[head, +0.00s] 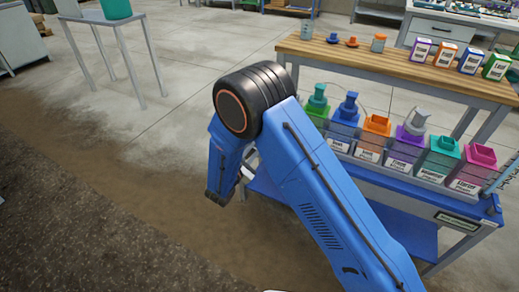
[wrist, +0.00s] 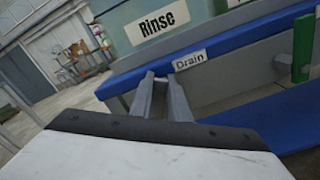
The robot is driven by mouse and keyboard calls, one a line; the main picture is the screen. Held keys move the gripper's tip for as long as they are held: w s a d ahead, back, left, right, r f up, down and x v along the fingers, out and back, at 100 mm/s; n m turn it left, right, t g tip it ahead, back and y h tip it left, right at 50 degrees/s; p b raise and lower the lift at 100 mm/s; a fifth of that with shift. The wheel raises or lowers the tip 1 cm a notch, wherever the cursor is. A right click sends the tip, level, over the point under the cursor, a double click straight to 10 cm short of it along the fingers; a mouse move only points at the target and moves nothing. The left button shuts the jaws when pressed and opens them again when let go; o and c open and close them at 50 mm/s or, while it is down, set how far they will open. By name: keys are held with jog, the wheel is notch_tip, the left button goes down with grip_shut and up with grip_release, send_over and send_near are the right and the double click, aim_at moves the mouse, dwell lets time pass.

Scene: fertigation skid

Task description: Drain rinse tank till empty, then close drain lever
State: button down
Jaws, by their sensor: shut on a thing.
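The rinse tank (wrist: 201,10) is pale green with a white "Rinse" label, at the top of the wrist view. Below it, a "Drain" tag (wrist: 189,60) sits on the blue skid edge. My gripper (wrist: 162,84) is just left of and below this tag, its two grey fingers close together. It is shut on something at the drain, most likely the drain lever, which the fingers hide. The lever's position and the water level cannot be seen. In the head view my blue arm covers the tank and the fingers.
A green upright handle (wrist: 303,45) stands right of the drain tag. In the head view, several coloured bins (head: 376,125) line the skid's right side, below a wooden shelf (head: 400,66) with small boxes. Open concrete floor (head: 190,60) lies left of the skid.

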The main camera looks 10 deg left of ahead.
jog(key=shift+s+d+f+m, duration=0.15)
jog(key=shift+d+f+m, duration=0.5)
jog(key=shift+m, duration=1.3)
jog(key=shift+s+d+f+m, duration=0.25)
jog(key=shift+f+m, duration=0.8)
jog(key=shift+m, duration=0.95)
jog(key=shift+s+d+f+m, duration=0.1)
jog(key=shift+d+f+m, duration=0.55)
jog(key=shift+m, duration=1.3)
jog(key=shift+a+f, duration=0.2)
jog(key=shift+f, duration=0.05)
jog(key=c, duration=1.7)
grip_release()
jog(key=v, duration=1.7)
jog(key=shift+s+a, duration=0.1)
jog(key=shift+s, duration=0.1)
